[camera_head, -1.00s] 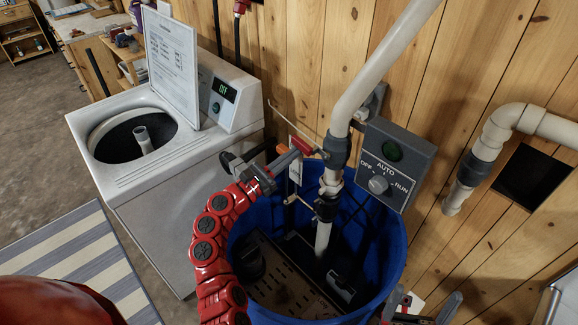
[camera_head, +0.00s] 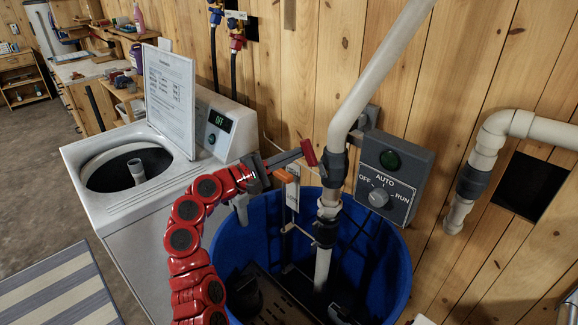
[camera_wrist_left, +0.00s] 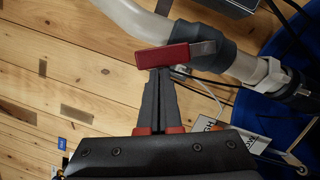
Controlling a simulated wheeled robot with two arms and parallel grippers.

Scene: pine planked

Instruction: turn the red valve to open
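The red valve handle (camera_head: 309,153) is a short red lever beside the dark collar of the white pipe, above the blue tub. In the left wrist view the red handle (camera_wrist_left: 163,55) lies across my fingertips, with its metal arm running right toward the pipe. My left gripper (camera_head: 298,156) reaches it from the left. In the left wrist view its grey fingers (camera_wrist_left: 160,74) are together, with only a thin slit between them, and their tips are at the handle's edge. Whether they touch it is hard to tell. My right gripper is out of view.
A grey control box (camera_head: 393,175) with a knob is right of the pipe (camera_head: 363,80). The blue tub (camera_head: 385,262) is below. A white washer (camera_head: 150,238) with an open top stands left. The plank wall is close behind.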

